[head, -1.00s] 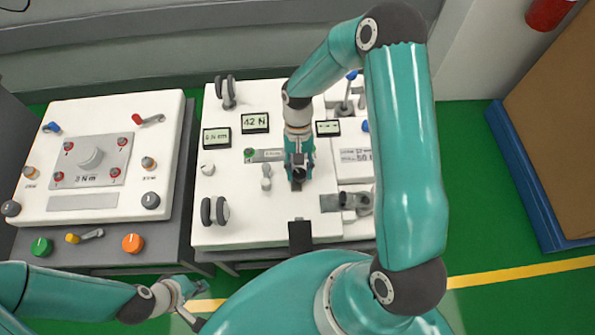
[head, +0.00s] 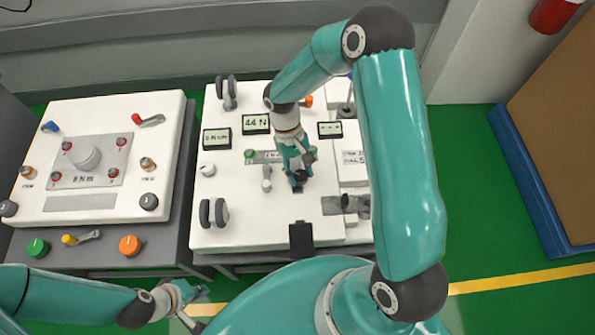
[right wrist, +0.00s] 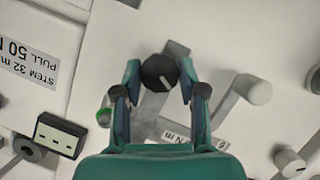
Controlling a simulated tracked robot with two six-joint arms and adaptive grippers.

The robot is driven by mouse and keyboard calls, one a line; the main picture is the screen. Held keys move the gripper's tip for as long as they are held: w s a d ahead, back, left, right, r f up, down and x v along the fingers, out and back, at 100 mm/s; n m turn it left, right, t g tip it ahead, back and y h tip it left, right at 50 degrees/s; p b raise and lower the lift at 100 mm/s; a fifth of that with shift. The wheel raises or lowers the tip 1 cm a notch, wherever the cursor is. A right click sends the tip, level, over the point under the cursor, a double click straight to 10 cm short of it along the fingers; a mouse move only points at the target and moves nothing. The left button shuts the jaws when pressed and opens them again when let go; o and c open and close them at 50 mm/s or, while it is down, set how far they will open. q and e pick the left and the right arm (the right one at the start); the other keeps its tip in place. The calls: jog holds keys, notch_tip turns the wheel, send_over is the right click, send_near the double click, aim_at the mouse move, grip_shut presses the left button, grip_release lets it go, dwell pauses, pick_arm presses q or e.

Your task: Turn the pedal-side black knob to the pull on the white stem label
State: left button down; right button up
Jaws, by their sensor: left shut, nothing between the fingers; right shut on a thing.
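The black knob (right wrist: 160,73) with a pale pointer line sits between the fingertips of my right gripper (right wrist: 159,76), which is shut on it. In the head view my right gripper (head: 300,176) is over the middle cart, and its hand hides most of the knob. The white stem label (right wrist: 27,62) shows "STEM 32 mm" and "PULL 50 N" in the right wrist view; my right arm partly covers it in the head view (head: 352,158). A display (head: 256,124) reads 44 N. My left gripper (head: 194,297) is shut and empty, low at the left, off the carts.
A black pedal (head: 301,238) stands at the front edge. Beside the knob are a grey post (head: 266,180) and black wheels (head: 214,212). Two other displays (head: 217,139) (head: 330,129) flank the first. A second cart (head: 150,105) with knobs and levers stands at the left.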

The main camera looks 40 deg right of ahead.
jog(key=shift+w+r, duration=0.1)
jog(key=shift+w, duration=0.25)
jog(key=o, duration=1)
jog(key=shift+o, duration=0.7)
jog(key=shift+s, duration=0.15)
jog(key=v, duration=1.1)
jog(key=shift+r, duration=0.4)
